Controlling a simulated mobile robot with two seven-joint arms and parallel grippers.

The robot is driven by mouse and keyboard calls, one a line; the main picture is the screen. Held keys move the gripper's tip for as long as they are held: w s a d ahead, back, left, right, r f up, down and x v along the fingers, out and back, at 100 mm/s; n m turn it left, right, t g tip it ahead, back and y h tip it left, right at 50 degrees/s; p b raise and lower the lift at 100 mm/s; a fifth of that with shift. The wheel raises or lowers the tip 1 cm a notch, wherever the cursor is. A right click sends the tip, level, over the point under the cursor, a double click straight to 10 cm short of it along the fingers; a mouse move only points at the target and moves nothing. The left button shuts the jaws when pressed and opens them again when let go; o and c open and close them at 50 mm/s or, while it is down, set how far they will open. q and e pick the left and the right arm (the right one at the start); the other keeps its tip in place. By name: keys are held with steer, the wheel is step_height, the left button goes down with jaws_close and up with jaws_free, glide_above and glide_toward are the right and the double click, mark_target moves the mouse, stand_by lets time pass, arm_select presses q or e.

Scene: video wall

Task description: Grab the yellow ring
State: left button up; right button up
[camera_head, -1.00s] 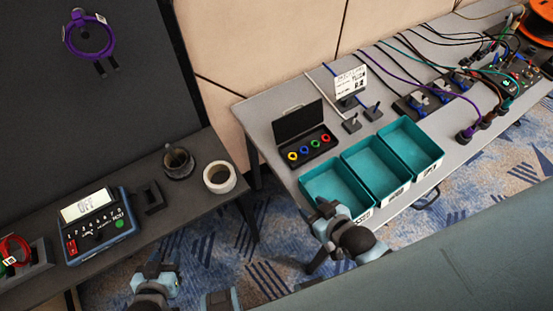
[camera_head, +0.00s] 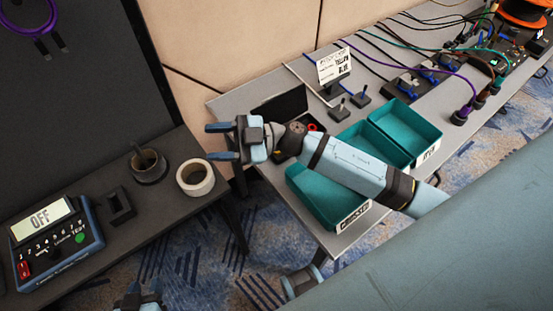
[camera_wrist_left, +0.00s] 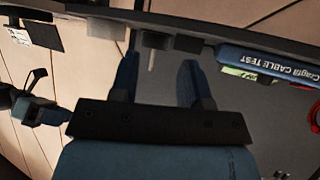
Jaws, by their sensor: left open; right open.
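The yellow ring is not visible now; my right arm covers part of the open black case (camera_head: 283,104) on the right table. A red ring (camera_head: 313,127) shows just past that arm. My right gripper (camera_head: 222,142) is open and empty, in front of the case's left side, with its fingers pointing left. My left gripper (camera_head: 140,293) is open and empty at the bottom edge of the head view. Its two spread fingers also show in the left wrist view (camera_wrist_left: 157,82), with nothing between them.
Teal bins (camera_head: 405,128) stand beside the case, partly behind my right arm. A sign (camera_head: 334,66) and cabled devices stand farther back.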

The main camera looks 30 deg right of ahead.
steer(key=w+d+f+n+g+h+b, duration=0.2)
steer(key=d+f+n+g+h+b, duration=0.25)
steer(key=f+g+h+b, duration=0.35)
steer(key=w+d+f+m+t+h+b, duration=0.1)
steer(key=w+d+m+h+b, duration=0.15)
steer(key=w+d+h, duration=0.4)
steer(key=w+d+f+m+t+h+b, duration=0.1)
steer(key=d+f+m+h, duration=0.2)
steer(key=d, duration=0.6)
steer(key=shift+h, duration=0.45)
steer(key=f, duration=0.3)
steer(key=f+b, duration=0.1)
steer(key=f, duration=0.1)
steer(key=shift+s+a+f, duration=0.2)
steer(key=shift+f, duration=0.2)
steer(key=f, duration=0.2)
steer(key=f+b, duration=0.1)
steer(key=f, duration=0.1)
steer(key=a+f, duration=0.1)
steer(key=shift+s+a+f, duration=0.1)
steer(key=shift+s+f, duration=0.2)
steer(key=shift+f, duration=0.25)
arm_select(q)
step_height(320, 180, down, 8)
steer(key=d, duration=0.1)
steer(key=shift+w+d+f+t+h, duration=0.15)
steer(key=shift+w+f+t+h, duration=0.15)
steer(key=shift+w+h, duration=0.1)
arm_select(e)
steer(key=c, duration=0.7)
